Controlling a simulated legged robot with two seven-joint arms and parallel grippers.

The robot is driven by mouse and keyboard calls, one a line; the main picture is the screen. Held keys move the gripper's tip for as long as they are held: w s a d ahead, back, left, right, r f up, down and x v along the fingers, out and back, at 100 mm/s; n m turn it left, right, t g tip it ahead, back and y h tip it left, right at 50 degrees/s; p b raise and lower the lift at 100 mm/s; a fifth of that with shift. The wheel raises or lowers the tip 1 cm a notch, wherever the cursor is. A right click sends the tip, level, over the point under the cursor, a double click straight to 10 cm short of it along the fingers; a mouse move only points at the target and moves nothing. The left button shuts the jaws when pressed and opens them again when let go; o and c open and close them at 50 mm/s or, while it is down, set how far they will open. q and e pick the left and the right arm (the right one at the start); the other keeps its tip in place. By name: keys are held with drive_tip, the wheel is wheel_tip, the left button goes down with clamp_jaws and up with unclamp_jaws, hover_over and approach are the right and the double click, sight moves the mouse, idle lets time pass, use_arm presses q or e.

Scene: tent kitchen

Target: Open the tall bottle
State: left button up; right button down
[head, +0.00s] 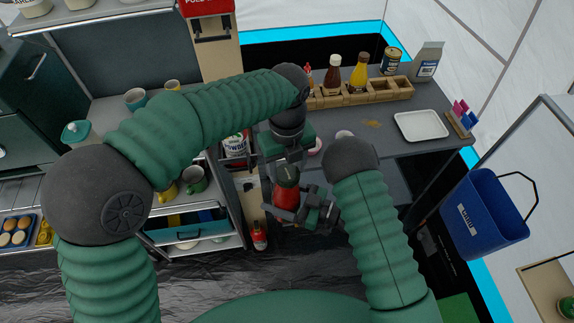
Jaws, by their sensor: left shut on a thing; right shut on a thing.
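The tall bottle (285,198) has a red body with a dark green top and is held upright in front of the counter. My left gripper (287,160) reaches down from above and is shut on the bottle's green top. My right gripper (292,212) comes in from the right and is shut around the red body. The fingers hide part of the bottle. I cannot tell whether the top is loose from the body.
A wooden rack (392,90) with sauce bottles stands on the counter behind. A white tray (420,126) lies at the counter's right. A blue bin (484,212) hangs at the right. A green mug (195,180) stands left of the grippers. Another red bottle (259,238) stands lower down.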

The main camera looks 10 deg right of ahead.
use_arm(q)
drive_tip(key=n, duration=0.6)
drive_tip(key=shift+d+r+n, duration=0.1)
drive_tip(key=shift+d+n, duration=0.05)
drive_tip(key=shift+n, duration=0.25)
drive_tip(key=n, duration=0.3)
drive_tip(key=shift+n, duration=0.3)
drive_tip(key=n, duration=0.9)
drive_tip(key=shift+a+r+n, duration=0.1)
drive_tip(key=shift+a+n, duration=0.1)
drive_tip(key=shift+n, duration=0.1)
drive_tip(key=n, duration=0.9)
drive_tip(key=shift+s, duration=0.1)
drive_tip(key=n, duration=0.5)
drive_tip(key=shift+a, duration=0.1)
